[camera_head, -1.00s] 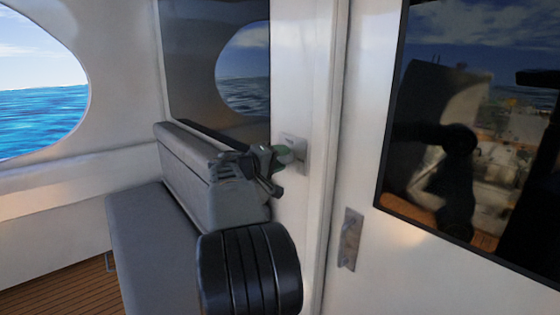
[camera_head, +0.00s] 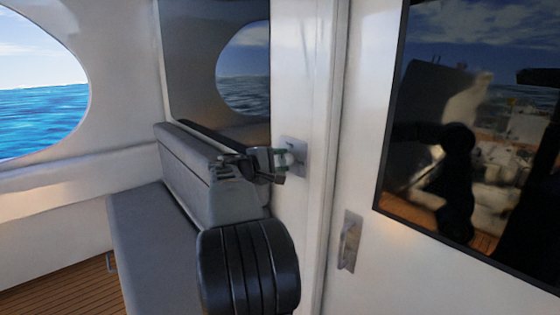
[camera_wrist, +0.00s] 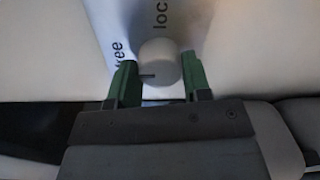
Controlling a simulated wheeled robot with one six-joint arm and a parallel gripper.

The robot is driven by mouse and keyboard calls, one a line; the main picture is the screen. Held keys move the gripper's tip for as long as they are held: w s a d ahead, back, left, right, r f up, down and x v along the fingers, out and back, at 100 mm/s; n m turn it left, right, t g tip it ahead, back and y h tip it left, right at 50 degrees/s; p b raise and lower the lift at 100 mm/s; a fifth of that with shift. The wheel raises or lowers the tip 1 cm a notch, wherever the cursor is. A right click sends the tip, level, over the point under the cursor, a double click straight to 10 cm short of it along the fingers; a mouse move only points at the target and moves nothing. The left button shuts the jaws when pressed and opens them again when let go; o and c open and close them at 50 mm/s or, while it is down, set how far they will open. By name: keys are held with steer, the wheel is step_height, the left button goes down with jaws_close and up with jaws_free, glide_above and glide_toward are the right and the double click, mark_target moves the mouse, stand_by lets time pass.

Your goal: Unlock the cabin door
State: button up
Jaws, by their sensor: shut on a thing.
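The lock is a pale plate (camera_head: 294,143) on the white panel left of the door frame. In the wrist view it has a round white knob (camera_wrist: 160,60) with a short black mark at its lower left. Partly cut-off words reading "ree" and "loc" show on the plate (camera_wrist: 105,20), to the left of and above the knob. My gripper (camera_head: 281,158) is at the plate. In the wrist view its green fingers (camera_wrist: 160,82) are on either side of the knob, shut on it. The cabin door (camera_head: 385,265) has a metal handle (camera_head: 349,242) and a dark window.
A grey padded bench (camera_head: 150,235) stands left of the lock, with its backrest (camera_head: 190,165) close behind my gripper. A dark glass panel (camera_head: 200,70) is above the backrest. Wooden floor (camera_head: 70,285) shows at the lower left.

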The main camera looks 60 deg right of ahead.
stand_by(0.3)
steer(key=o, duration=0.9)
steer(key=b+v, duration=0.1)
steer(key=v, duration=1.2)
steer(key=shift+w+a, duration=0.2)
steer(key=shift+a, duration=0.2)
